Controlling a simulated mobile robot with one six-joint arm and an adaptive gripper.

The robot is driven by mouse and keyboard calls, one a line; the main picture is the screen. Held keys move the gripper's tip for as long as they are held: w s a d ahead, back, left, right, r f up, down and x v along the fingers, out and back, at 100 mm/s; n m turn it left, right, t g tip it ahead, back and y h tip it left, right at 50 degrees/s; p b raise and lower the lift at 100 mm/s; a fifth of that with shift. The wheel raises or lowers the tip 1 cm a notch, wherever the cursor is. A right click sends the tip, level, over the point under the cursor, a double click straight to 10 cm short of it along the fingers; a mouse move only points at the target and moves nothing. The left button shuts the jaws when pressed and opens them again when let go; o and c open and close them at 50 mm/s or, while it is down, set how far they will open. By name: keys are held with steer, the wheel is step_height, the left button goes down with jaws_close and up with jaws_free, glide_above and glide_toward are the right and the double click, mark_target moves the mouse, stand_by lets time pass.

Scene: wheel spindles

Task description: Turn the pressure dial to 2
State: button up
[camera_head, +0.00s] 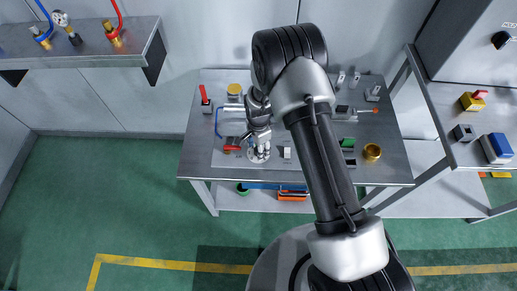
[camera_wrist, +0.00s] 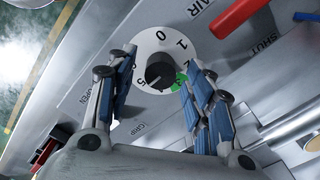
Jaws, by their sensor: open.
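The pressure dial (camera_wrist: 158,70) is a black knob on a white disc with numbers around it; 0, 1, 2 and 5 can be made out. A small green patch shows at the disc's edge, beside the right finger. Whether the fingers reach down to the knob's height I cannot tell. In the head view, my gripper (camera_head: 261,141) is over the white dial disc (camera_head: 259,154) near the table's front edge.
The metal table (camera_head: 208,160) carries a red-handled valve (camera_head: 232,148), a brass cup (camera_head: 372,151) and several small fixtures near my arm. A red handle (camera_wrist: 236,18) and a metal pipe (camera_wrist: 300,122) lie close to the right finger. A side shelf stands right.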

steer(key=shift+f, duration=0.4)
steer(key=shift+c, duration=0.3)
steer(key=c, duration=1)
